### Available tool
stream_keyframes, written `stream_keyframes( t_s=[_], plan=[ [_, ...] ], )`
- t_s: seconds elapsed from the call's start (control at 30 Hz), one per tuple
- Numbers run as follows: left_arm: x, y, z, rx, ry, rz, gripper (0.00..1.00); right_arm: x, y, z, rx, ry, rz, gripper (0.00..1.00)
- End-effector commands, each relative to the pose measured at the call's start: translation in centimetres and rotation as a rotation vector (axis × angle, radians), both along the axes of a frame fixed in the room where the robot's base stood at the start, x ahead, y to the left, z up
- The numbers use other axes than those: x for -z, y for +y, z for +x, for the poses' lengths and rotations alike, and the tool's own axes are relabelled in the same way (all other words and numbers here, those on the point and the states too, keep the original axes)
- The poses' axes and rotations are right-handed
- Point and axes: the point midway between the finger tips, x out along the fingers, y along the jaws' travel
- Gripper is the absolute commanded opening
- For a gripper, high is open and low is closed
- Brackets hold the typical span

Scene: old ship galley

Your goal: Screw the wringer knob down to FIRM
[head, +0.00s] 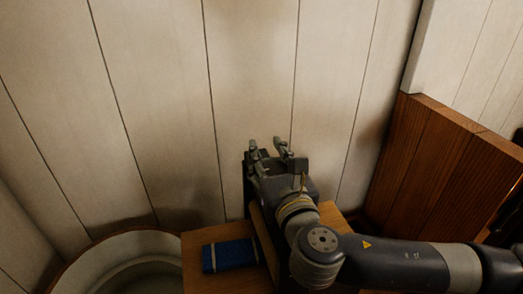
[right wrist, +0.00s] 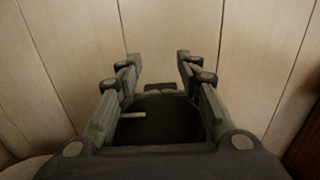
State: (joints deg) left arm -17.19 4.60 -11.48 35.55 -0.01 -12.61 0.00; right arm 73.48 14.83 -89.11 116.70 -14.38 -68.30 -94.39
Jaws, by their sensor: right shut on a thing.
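My right gripper (head: 268,152) stands over a wooden stand near the wall, its fingers pointing away from me. In the right wrist view my right gripper (right wrist: 157,72) has its two fingers on either side of a dark round knob (right wrist: 160,125), which I take to be the wringer knob. The knob has a short pale mark on its left part. The fingers are shut on it. In the head view the gripper and arm hide the knob, and I can read no FIRM marking. My left gripper is not in view.
A wooden board (head: 196,274) carries a blue block-like thing (head: 229,256) left of my arm. A round pale tub (head: 140,243) stands at the lower left. A brown wooden partition (head: 430,150) rises at the right. The white plank wall (head: 160,110) closes off the back.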

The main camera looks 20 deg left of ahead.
Motion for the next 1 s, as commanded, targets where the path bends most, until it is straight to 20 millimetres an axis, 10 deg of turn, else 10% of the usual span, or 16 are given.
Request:
stream_keyframes(
  t_s=[1.0],
  plan=[
    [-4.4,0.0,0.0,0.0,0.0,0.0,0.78,0.4,-3.1,0.2,0.836,0.012,-0.011,0.08]
  ],
)
